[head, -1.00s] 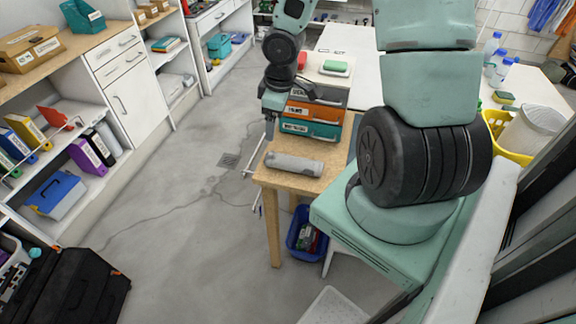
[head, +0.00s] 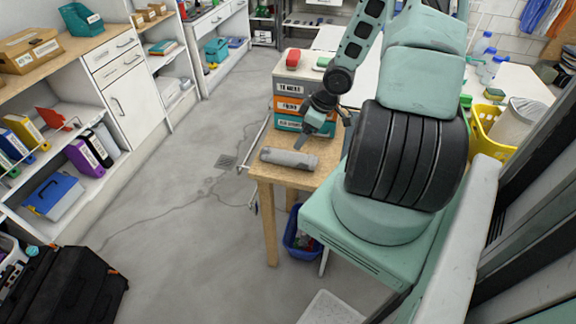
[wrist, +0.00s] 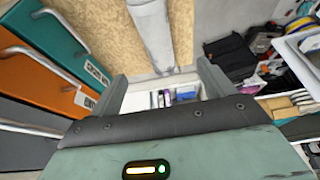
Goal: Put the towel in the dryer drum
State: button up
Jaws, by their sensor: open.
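A grey rolled item (head: 289,158), perhaps the towel, lies on the wooden table (head: 281,177) near its front edge. In the wrist view the roll (wrist: 152,32) is at the top middle, beyond and roughly between my fingertips. My gripper (wrist: 160,74) is open and empty. In the head view my gripper (head: 304,138) is above and just behind the roll, apart from it. No dryer drum can be made out in these frames.
Stacked labelled boxes with grey, orange (head: 288,104) and teal fronts stand behind the roll, close to my gripper. A blue bin (head: 299,240) is under the table. Shelves with binders (head: 91,150) line the left. The floor between is clear.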

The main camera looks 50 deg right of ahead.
aim_at(291, 154)
jog(key=b+x, duration=0.3)
jog(key=x, duration=0.4)
jog(key=shift+f+b, duration=0.15)
jog(key=shift+b, duration=0.15)
jog(key=x, duration=0.2)
jog(key=b+x, duration=0.1)
jog(key=x, duration=0.2)
jog(key=shift+s+d+f, duration=0.1)
jog(key=shift+s+d, duration=0.05)
jog(key=shift+d, duration=0.05)
jog(key=c, duration=1.3)
notch_tip(291, 154, up, 10)
jog(key=p, duration=0.4)
